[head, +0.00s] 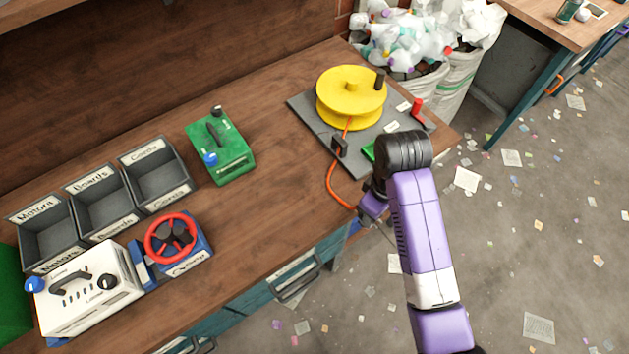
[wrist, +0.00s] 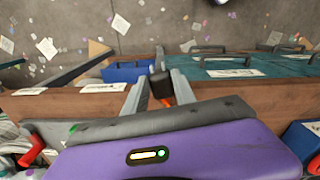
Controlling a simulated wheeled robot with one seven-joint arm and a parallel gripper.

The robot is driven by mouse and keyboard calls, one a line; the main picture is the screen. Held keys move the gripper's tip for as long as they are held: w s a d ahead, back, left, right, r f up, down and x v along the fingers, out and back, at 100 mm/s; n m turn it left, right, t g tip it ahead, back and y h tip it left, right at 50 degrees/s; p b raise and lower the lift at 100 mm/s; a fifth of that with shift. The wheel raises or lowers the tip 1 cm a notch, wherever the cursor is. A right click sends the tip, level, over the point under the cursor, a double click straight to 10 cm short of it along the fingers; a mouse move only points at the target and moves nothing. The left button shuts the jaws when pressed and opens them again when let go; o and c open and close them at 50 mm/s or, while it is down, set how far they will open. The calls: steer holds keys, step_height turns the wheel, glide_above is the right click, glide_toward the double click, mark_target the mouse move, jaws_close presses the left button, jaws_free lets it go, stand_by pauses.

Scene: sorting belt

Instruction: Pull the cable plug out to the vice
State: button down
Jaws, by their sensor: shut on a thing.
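My gripper (head: 366,212) is at the front edge of the workbench, largely covered by my arm in the head view. In the wrist view it is shut on the black cable plug (wrist: 160,84), which sits between the fingertips. The orange cable (head: 331,182) runs from the yellow reel (head: 350,98) past a small black guide and hangs in a curve to my gripper. A short orange piece (wrist: 167,101) shows behind the plug. A blue block (wrist: 127,72), possibly the vice, is at the bench edge close beside the plug; a little blue (head: 355,228) shows in the head view.
The reel stands on a grey board (head: 303,107) with a red lever (head: 418,107). A green box (head: 220,148), labelled bins (head: 107,204), a red handwheel (head: 170,238) and a white device (head: 90,295) stand to the left. The bench middle (head: 265,200) is clear.

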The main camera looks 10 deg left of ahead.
steer(key=s+a+r+n+p, duration=0.1)
steer(key=s+a+r+n, duration=0.1)
steer(key=a+n, duration=0.65)
steer(key=s+a+r+n, duration=0.2)
steer(key=s+a+n, duration=0.1)
steer(key=a+n, duration=0.6)
steer(key=s+a+r+n+p, duration=0.1)
steer(key=s+a+r+n, duration=0.15)
steer(key=a+n, duration=0.7)
steer(key=shift+w+a+f+m+b, duration=0.15)
steer(key=shift+f+m+b, duration=0.2)
steer(key=shift+f+b, duration=0.65)
steer(key=shift+w+a+f+m+b, duration=0.15)
steer(key=shift+f+m+b, duration=0.25)
steer(key=shift+f+b, duration=0.55)
steer(key=shift+w+a+f+m+b, duration=0.15)
steer(key=shift+f+m+b, duration=0.2)
steer(key=shift+f+b, duration=0.65)
steer(key=shift+s+f+b, duration=0.1)
steer(key=shift+f+b, duration=0.6)
steer(key=shift+f, duration=1)
steer(key=c, duration=0.9)
jaws_free()
steer(key=shift+c, duration=0.2)
